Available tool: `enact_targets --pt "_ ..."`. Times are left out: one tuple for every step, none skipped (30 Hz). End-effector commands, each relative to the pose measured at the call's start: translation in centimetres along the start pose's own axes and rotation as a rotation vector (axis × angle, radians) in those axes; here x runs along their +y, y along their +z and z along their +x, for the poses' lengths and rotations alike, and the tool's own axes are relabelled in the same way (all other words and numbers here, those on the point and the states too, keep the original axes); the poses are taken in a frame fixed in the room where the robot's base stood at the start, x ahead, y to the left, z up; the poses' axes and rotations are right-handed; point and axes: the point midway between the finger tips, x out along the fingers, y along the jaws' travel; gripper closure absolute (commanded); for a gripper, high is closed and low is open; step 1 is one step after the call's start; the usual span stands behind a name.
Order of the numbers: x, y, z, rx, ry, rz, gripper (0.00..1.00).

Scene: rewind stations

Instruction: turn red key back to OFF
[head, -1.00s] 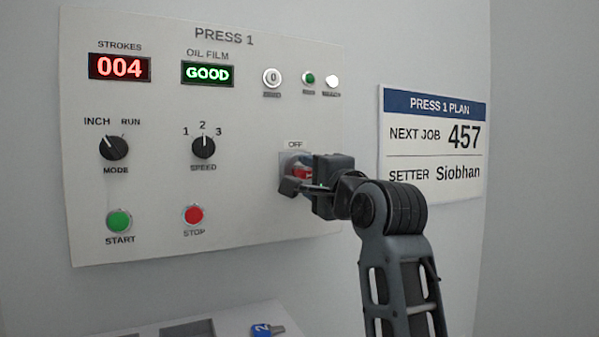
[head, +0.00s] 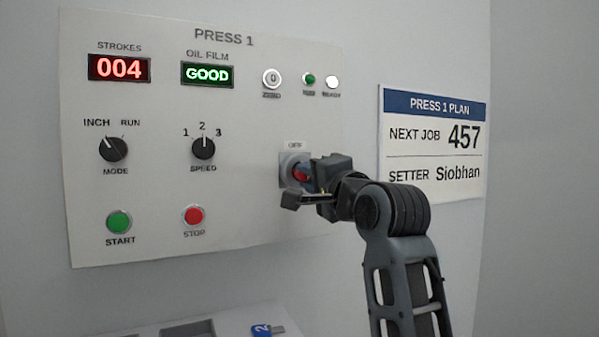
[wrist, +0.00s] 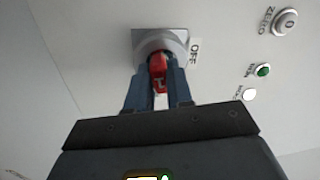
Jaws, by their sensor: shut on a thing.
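The red key (head: 300,174) sits in a round grey switch on a square plate (head: 285,172) at the lower right of the PRESS 1 panel. An OFF label (head: 295,146) is above the plate. My gripper (wrist: 157,88) is shut on the red key, which also shows between the two blue fingers in the wrist view (wrist: 158,66). In the wrist view the OFF label (wrist: 194,52) lies to the right of the switch. The gripper hides part of the key and switch in the head view.
The panel (head: 245,120) carries a MODE knob (head: 114,149), a SPEED knob (head: 204,147), a green START button (head: 119,222) and a red STOP button (head: 194,215). A PRESS 1 PLAN sign (head: 433,145) hangs right of it. A blue tag marked 2 (head: 262,330) lies below.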

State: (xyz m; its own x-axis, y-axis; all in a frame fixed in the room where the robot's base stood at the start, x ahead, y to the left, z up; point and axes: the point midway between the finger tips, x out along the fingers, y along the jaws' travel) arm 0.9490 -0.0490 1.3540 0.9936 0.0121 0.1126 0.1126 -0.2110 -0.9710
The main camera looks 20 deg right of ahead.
Motion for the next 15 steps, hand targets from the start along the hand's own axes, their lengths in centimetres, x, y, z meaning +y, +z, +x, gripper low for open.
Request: enact_targets --pt "-0.02 -0.2 0.01 -0.006 0.001 -0.062 1.0" --pt "-0.02 -0.24 0.01 -0.01 0.0 -0.101 1.0" --pt "-0.01 -0.26 0.01 -0.016 0.0 -0.154 1.0" --pt "0.0 -0.29 0.01 -0.02 -0.001 -0.192 1.0" --pt "0.01 -0.32 0.01 -0.024 -0.002 -0.228 1.0" --pt "0.01 -0.3 0.01 -0.03 -0.003 -0.273 1.0" --pt "0.02 -0.32 0.01 -0.033 -0.003 -0.303 1.0" --pt "0.04 -0.35 0.01 -0.036 -0.003 -0.328 1.0" --pt "0.05 -0.35 0.01 -0.039 -0.004 -0.355 1.0" --pt "0.06 -0.32 0.01 -0.041 -0.005 -0.37 1.0" --pt "0.06 -0.29 0.01 -0.043 -0.005 -0.38 1.0" --pt "0.07 -0.26 0.01 -0.044 -0.005 -0.389 1.0" --pt "0.08 -0.24 0.01 -0.045 -0.006 -0.392 1.0" --pt "0.08 -0.23 0.01 -0.045 -0.006 -0.392 1.0" --pt "0.08 -0.22 0.01 -0.045 -0.006 -0.391 1.0"
